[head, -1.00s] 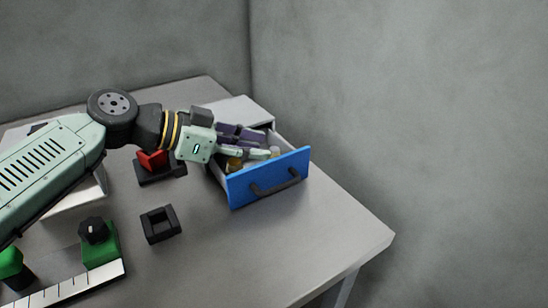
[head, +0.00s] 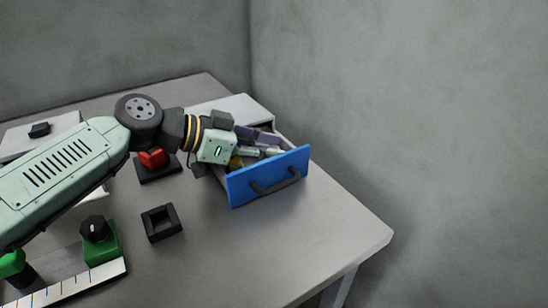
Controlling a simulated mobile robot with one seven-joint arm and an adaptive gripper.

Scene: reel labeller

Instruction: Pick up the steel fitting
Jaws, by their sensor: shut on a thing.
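The blue-fronted drawer (head: 240,188) stands pulled open at the right of the table. My gripper (head: 268,152) reaches down into the drawer, with its purple and pale green fingers behind the blue front. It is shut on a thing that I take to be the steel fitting. The fitting itself is largely hidden by the fingers and the drawer front, so I cannot make out its outline. A small amber thing (head: 236,162) lies in the drawer near the left wall, partly covered by my gripper.
A red and black device (head: 154,159) stands left of the drawer. A black square holder (head: 161,222) sits in front of it. A green block with a black knob (head: 100,243) and a white scale strip (head: 75,287) are at the lower left. The table's right front is clear.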

